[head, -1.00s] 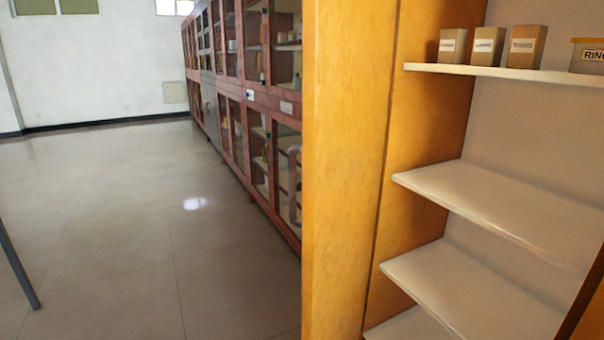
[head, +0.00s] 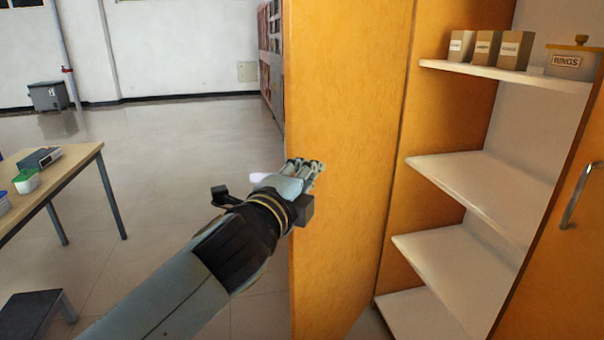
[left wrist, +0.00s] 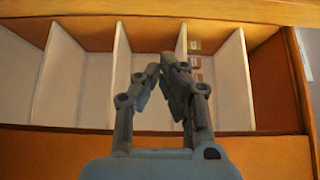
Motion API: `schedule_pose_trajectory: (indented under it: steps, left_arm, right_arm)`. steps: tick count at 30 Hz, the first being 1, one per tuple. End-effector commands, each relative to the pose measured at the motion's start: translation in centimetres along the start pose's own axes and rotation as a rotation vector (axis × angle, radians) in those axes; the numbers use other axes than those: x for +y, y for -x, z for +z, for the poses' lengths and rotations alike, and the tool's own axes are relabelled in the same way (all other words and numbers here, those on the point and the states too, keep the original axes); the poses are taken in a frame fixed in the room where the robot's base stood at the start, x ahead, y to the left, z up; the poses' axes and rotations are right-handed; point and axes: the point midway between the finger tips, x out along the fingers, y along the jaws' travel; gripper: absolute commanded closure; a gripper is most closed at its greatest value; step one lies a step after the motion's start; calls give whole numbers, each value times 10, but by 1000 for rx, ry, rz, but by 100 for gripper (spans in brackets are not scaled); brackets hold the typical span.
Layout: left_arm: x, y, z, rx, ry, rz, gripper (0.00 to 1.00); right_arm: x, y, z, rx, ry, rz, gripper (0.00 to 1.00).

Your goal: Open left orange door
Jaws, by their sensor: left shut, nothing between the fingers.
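The left orange door (head: 345,120) stands open in the head view, sticking out toward me from the left side of the cabinet, with its broad inner face showing. My left gripper (head: 312,168) overlaps the door's free edge in the picture, at about mid-height. Whether it touches the door I cannot tell. In the left wrist view the fingers (left wrist: 161,66) are shut with nothing between them, in front of the cabinet's pale shelves (left wrist: 85,75). The left door's handle is hidden. My right gripper is out of view.
The right orange door (head: 545,240) with a metal handle (head: 578,195) is at the right. Shelves hold small boxes (head: 487,45) and a rings container (head: 572,62). A table (head: 75,175) stands at the left.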

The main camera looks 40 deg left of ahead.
Motion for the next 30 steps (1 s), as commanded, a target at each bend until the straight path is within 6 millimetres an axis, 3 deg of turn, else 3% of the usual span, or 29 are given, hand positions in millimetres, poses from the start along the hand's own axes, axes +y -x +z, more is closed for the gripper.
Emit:
schedule_pose_trajectory:
  steps: [9,12,18,30]
  left_arm:
    - [-2,-69,0,0,3,-1,100]
    - [0,-70,19,1,-3,1,100]
    - [1,-74,36,1,2,2,100]
    - [1,-75,39,1,4,2,100]
  right_arm:
    - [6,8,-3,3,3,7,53]
    - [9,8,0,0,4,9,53]
    - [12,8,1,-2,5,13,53]
    - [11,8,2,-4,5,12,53]
